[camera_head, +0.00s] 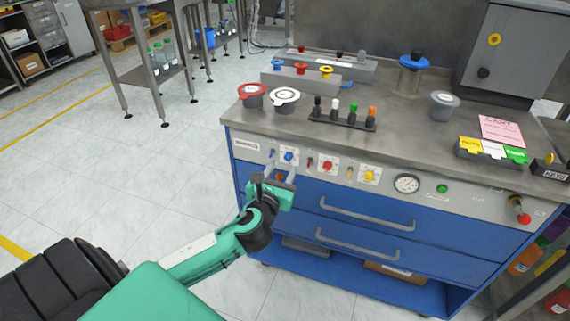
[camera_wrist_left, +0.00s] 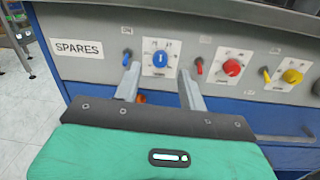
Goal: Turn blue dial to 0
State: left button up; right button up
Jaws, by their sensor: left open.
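The blue dial (camera_head: 288,157) sits on a white square plate at the left of the grey front panel. In the left wrist view the blue dial (camera_wrist_left: 160,59) shows between and beyond my open fingers, with small markings around it too small to read. A pale mark on the dial appears roughly vertical. My left gripper (camera_head: 282,166) is open and empty, just in front of the panel at the dial. In the left wrist view its two fingers (camera_wrist_left: 158,82) point toward the panel, apart from each other. My right gripper is not in view.
A red dial (camera_wrist_left: 231,68) and a yellow dial (camera_wrist_left: 292,76) stand to the right, with small toggles between them. A blue toggle (camera_wrist_left: 127,55) is close by on the left. The worktop edge overhangs the panel; drawer handles (camera_head: 373,213) stick out below.

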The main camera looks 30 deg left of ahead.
aim_at(287, 158)
pick_arm(q)
jog(key=x, duration=0.3)
jog(key=shift+w, duration=0.2)
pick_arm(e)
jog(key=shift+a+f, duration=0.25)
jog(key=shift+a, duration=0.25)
pick_arm(q)
jog(key=shift+c, duration=0.4)
grip_shut()
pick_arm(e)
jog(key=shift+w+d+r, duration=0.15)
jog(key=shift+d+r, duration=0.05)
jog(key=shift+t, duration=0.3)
